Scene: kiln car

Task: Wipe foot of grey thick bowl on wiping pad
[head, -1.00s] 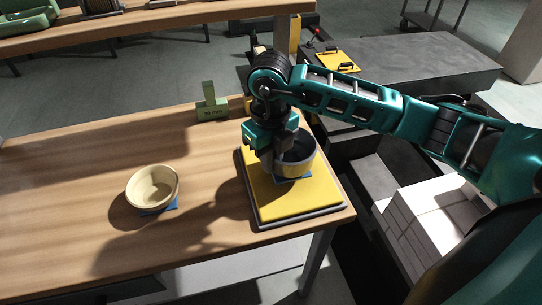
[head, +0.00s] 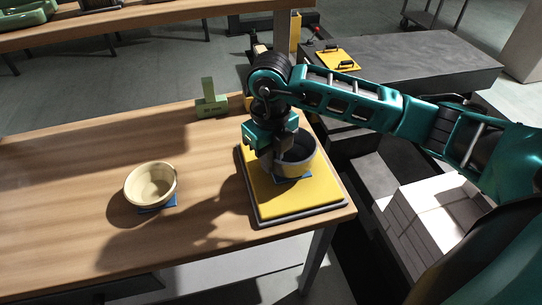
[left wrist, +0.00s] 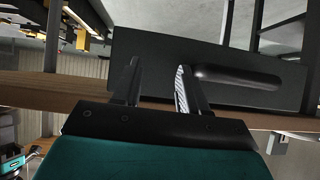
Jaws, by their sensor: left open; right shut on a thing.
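The grey thick bowl (head: 296,160) is upright on or just above the yellow wiping pad (head: 266,199), with a bit of blue showing under its foot. My right gripper (head: 282,152) is shut on the bowl's wall at its left side and hides part of the rim. Whether the foot touches the pad is hard to tell. My left gripper (left wrist: 158,88) is open and empty in the left wrist view; it is not in the head view.
A cream bowl (head: 151,184) stands on a blue piece at the table's left. A green sign block (head: 210,101) stands at the back. The wooden table (head: 70,200) is clear elsewhere. A dark slab with a yellow plate (head: 338,60) lies behind my right arm.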

